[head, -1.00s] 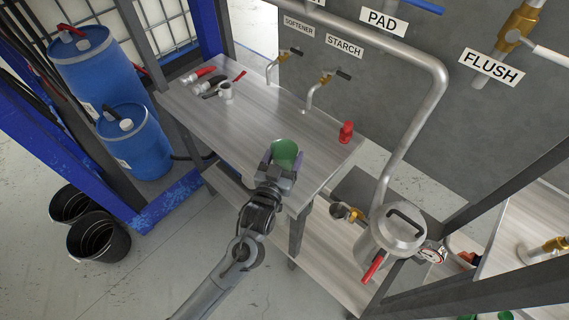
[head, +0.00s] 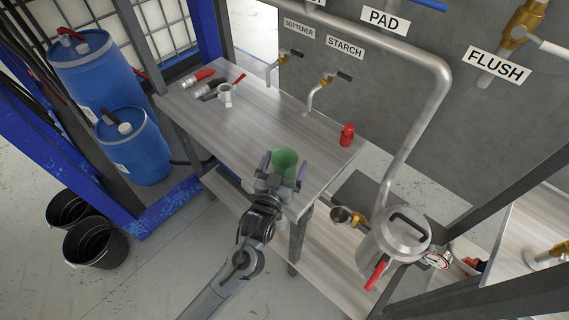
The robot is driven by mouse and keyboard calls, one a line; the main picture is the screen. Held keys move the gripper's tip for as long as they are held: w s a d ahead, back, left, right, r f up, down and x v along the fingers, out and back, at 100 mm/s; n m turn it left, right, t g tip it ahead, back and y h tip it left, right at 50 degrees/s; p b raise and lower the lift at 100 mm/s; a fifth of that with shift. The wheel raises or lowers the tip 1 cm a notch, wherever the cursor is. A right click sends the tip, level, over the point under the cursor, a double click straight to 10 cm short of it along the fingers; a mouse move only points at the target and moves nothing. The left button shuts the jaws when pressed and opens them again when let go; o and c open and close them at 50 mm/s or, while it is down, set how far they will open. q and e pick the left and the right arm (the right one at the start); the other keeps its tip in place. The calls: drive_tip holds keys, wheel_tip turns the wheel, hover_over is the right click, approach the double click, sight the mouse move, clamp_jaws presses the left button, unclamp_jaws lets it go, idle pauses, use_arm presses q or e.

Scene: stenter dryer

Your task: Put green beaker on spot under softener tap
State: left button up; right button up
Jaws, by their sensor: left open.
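The green beaker (head: 285,162) is near the front edge of the steel table (head: 228,132). My left gripper (head: 283,170) is open, with one finger on each side of the beaker. I cannot tell whether either finger touches it. The beaker's lower part is hidden by the gripper. The softener tap (head: 275,68) comes out of the grey panel at the table's back left, under the SOFTENER label (head: 299,28). The table under its spout shows no beaker. My right gripper is not in view.
The starch tap (head: 322,88) is right of the softener tap. A red bottle (head: 347,135) stands at the table's right end. A white fitting (head: 225,94) and red-handled parts (head: 203,76) lie at the left. The table's middle is clear.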

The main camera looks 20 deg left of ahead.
use_arm(q)
drive_tip(key=shift+f+b, duration=0.25)
drive_tip(key=shift+b, duration=0.4)
drive_tip(key=s+a+f+m+g, duration=0.1)
drive_tip(key=s+f+g, duration=0.2)
drive_tip(key=s, duration=0.7)
drive_tip(key=s+a+f+g+p, duration=0.1)
drive_tip(key=s+a+f+g, duration=0.1)
drive_tip(key=s+g, duration=0.4)
drive_tip(key=s+a+f+m+g, duration=0.1)
drive_tip(key=s+f+g, duration=0.4)
drive_tip(key=s, duration=1)
drive_tip(key=shift+a+m+h+p, duration=0.3)
drive_tip(key=shift+a+h+p, duration=0.05)
drive_tip(key=shift+h+p, duration=0.05)
drive_tip(key=shift+f, duration=0.1)
